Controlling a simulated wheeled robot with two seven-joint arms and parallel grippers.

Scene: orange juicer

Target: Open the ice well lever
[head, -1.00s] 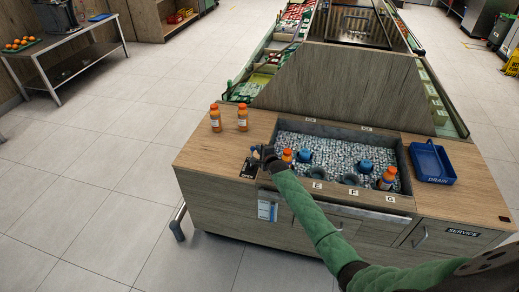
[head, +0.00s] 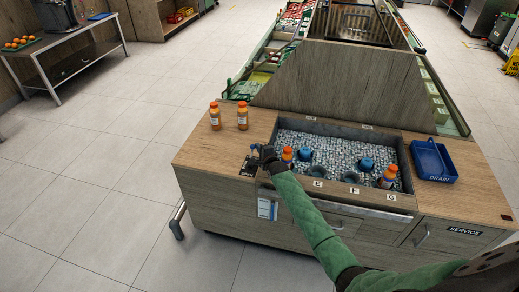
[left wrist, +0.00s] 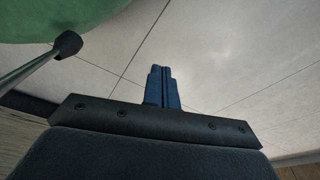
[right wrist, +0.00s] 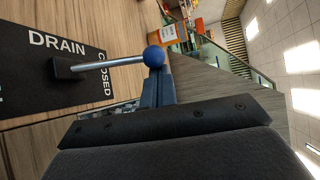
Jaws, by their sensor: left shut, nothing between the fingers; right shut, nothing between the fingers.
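The lever is a metal rod with a blue ball knob (right wrist: 154,57), pivoting on a black plate (right wrist: 28,85) lettered DRAIN and CLOSED. In the right wrist view the rod points towards the CLOSED lettering side. The plate also shows in the head view (head: 249,168), at the left front of the ice well (head: 284,127). My right gripper (right wrist: 160,76) is shut and empty, its fingertips right beside the knob; I cannot tell whether they touch. It also shows in the head view (head: 260,150). My left gripper (left wrist: 162,70) is shut and empty over bare floor.
Orange-capped bottles (head: 242,117) stand on the counter behind the lever. More bottles (head: 388,177) and blue-topped items (head: 365,164) sit in the ice. A blue tray (head: 436,164) marked DRAIN lies at the right. Floor left of the counter is clear.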

